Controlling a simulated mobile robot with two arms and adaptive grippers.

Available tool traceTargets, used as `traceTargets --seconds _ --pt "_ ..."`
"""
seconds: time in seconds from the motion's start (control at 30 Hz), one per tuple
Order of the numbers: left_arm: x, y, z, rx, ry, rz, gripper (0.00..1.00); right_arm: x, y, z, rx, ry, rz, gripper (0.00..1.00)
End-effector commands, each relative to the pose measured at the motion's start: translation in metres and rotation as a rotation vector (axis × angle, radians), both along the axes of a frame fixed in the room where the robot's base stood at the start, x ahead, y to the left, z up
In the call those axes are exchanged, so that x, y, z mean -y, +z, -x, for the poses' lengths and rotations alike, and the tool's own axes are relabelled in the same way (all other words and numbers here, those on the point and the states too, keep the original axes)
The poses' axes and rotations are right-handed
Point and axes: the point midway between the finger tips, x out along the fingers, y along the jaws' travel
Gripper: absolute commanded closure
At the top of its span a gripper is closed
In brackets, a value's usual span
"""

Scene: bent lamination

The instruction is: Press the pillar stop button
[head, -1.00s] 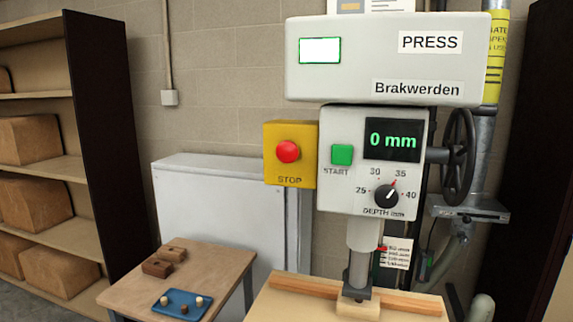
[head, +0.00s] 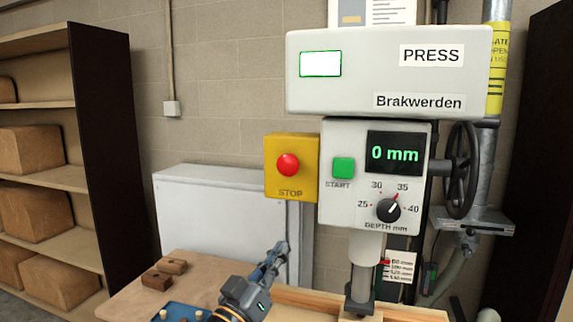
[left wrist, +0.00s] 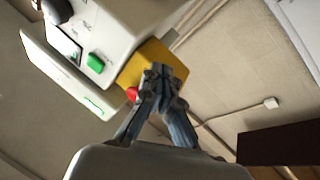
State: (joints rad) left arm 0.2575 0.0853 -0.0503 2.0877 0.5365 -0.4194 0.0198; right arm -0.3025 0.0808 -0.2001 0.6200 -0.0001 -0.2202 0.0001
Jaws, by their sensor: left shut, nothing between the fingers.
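The red stop button (head: 288,165) sits on a yellow box (head: 291,186) marked STOP, at the left side of the press control panel. My left gripper (head: 280,250) has its fingers shut and empty, in the head view below the yellow box and apart from it. In the left wrist view the shut fingertips (left wrist: 158,72) overlap the yellow box (left wrist: 165,58), and the red button (left wrist: 132,94) shows just left of them, partly hidden. My right gripper is not in view.
The green START button (head: 343,168), the display reading 0 mm (head: 395,153) and the depth dial (head: 388,210) are right of the yellow box. A wooden table (head: 135,290) and a grey cabinet (head: 215,210) stand below left. A shelf (head: 60,180) is far left.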

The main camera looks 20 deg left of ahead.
Motion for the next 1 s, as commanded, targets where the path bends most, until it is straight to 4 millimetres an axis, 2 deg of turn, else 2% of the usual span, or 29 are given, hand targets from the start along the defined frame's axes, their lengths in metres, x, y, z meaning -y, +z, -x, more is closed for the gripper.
traceTargets --seconds 0.03,0.2,0.3,0.4,0.6,1.0 --pt "-0.001 0.027 0.007 0.055 -0.007 0.018 1.0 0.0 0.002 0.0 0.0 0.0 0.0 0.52" --pt "-0.005 0.096 0.034 0.21 -0.032 0.075 1.0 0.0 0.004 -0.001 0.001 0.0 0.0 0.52" --pt "-0.006 0.124 0.048 0.279 -0.045 0.1 1.0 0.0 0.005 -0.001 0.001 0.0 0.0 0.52" --pt "-0.007 0.142 0.058 0.324 -0.055 0.116 1.0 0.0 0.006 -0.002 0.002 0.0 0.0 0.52" --pt "-0.008 0.154 0.066 0.357 -0.062 0.129 1.0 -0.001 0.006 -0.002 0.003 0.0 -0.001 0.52" --pt "-0.008 0.153 0.061 0.355 -0.062 0.127 1.0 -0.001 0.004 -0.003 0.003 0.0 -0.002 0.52"
